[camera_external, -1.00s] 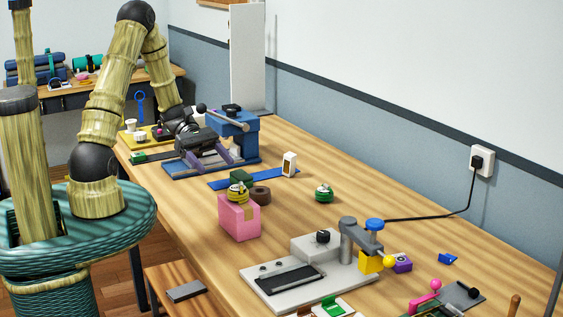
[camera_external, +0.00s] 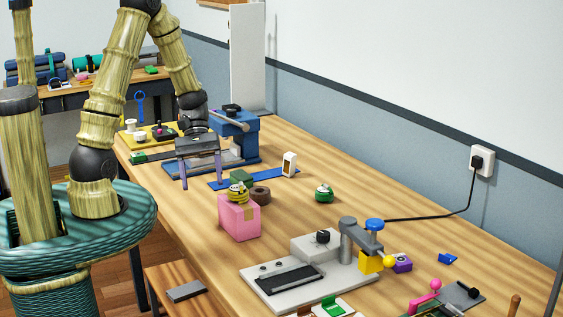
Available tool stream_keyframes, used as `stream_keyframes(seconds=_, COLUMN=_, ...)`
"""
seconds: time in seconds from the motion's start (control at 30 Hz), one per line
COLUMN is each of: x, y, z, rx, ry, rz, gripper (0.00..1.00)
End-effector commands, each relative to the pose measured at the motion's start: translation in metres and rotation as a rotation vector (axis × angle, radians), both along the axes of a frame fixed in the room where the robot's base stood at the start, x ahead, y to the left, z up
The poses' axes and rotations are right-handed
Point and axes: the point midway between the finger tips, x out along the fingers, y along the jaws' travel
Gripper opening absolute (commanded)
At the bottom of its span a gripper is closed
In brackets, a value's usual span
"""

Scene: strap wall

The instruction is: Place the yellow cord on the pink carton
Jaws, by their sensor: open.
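The yellow cord (camera_external: 237,193) is a small coiled bundle with a dark band. It rests on top of the pink carton (camera_external: 239,219), which stands on the wooden workbench near its left edge. My gripper (camera_external: 201,183) is open and empty, its two purple fingers pointing down. In the picture it is above and left of the cord, apart from it, in front of the blue vise-like device.
A dark green block (camera_external: 241,177) and a brown ring (camera_external: 260,193) sit close behind the carton. A green coil (camera_external: 324,193) lies to the right. A blue strap (camera_external: 226,183) and a white box (camera_external: 289,164) are behind. A grey clamp fixture (camera_external: 318,258) stands in front.

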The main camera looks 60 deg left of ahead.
Motion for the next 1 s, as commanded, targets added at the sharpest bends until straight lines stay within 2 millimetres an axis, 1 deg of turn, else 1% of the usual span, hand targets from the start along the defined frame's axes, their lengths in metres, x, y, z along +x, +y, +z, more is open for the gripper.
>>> stream_keyframes(seconds=0.03, x=-0.005, y=-0.004, z=0.001, rx=0.08, ry=-0.053, rz=-0.109, gripper=0.69)
stream_keyframes(seconds=0.17, x=-0.008, y=-0.006, z=0.006, rx=0.274, ry=-0.214, rz=-0.388, gripper=0.69)
stream_keyframes(seconds=0.3, x=-0.001, y=-0.011, z=0.019, rx=0.452, ry=-0.426, rz=-0.693, gripper=0.69)
stream_keyframes(seconds=0.43, x=0.008, y=-0.021, z=0.034, rx=0.562, ry=-0.607, rz=-0.918, gripper=0.69)
stream_keyframes(seconds=0.5, x=0.012, y=-0.026, z=0.04, rx=0.594, ry=-0.668, rz=-0.987, gripper=0.69)
stream_keyframes(seconds=0.6, x=0.014, y=-0.029, z=0.043, rx=0.61, ry=-0.704, rz=-1.029, gripper=0.69)
stream_keyframes(seconds=0.87, x=0.015, y=-0.028, z=0.043, rx=0.611, ry=-0.702, rz=-1.027, gripper=0.69)
stream_keyframes(seconds=0.93, x=0.015, y=-0.028, z=0.05, rx=0.611, ry=-0.702, rz=-1.027, gripper=0.69)
stream_keyframes(seconds=1.0, x=0.015, y=-0.028, z=0.06, rx=0.611, ry=-0.702, rz=-1.027, gripper=0.69)
